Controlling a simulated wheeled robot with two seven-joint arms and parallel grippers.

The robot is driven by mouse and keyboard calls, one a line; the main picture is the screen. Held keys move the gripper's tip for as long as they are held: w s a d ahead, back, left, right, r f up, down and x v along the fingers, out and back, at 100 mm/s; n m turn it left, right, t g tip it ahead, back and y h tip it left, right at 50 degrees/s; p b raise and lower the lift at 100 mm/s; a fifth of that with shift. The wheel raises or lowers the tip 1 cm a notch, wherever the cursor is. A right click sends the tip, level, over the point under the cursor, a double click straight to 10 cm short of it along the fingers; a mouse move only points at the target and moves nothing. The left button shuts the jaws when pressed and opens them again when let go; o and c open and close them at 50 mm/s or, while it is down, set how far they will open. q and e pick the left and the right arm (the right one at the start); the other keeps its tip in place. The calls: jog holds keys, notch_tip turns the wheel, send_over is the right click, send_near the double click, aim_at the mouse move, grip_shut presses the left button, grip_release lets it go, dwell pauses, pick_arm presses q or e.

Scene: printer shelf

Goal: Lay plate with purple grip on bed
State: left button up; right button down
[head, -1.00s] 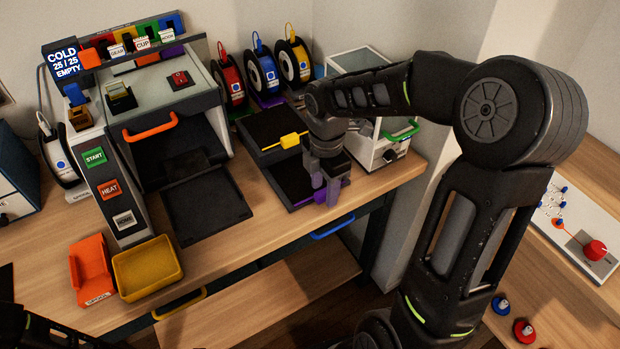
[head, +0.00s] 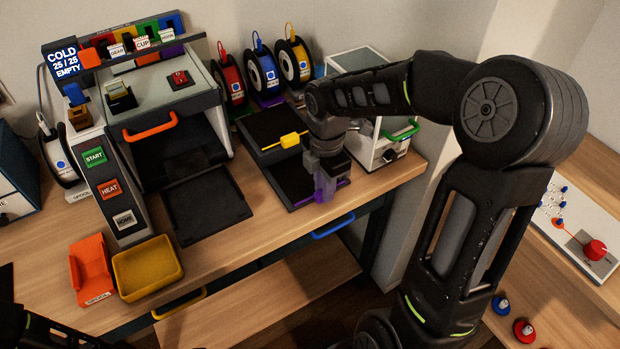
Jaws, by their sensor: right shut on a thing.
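The plate with the purple grip (head: 294,182) is a dark plate on the lower level of the rack, right of the printer. My right gripper (head: 325,194) points down at the plate's front right and is shut on its purple grip, which the fingers mostly hide. The plate still appears to lie in the rack. The printer (head: 165,95) stands open at the left; its bed inside is dark and hard to make out. A dark flat panel (head: 208,207) extends from its front. My left gripper is out of view.
A second dark plate with a yellow grip (head: 291,140) lies on the upper rack level. A yellow bin (head: 147,268) and an orange holder (head: 91,270) stand at the front left. Spools (head: 264,72) and a white box with a green handle (head: 385,142) stand behind.

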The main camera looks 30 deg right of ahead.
jog(key=shift+r, duration=0.2)
dwell(0.4)
jog(key=shift+r, duration=0.6)
notch_tip(320, 180, up, 2)
jog(key=shift+r+b, duration=0.1)
jog(key=shift+b, duration=0.25)
jog(key=s+d+b, duration=0.1)
jog(key=s+d, duration=0.1)
jog(key=s, duration=0.6)
jog(key=s+d+b, duration=0.1)
jog(key=s+d, duration=0.1)
jog(key=s, duration=0.7)
jog(key=shift+s+b, duration=0.3)
jog(key=shift+b, duration=0.05)
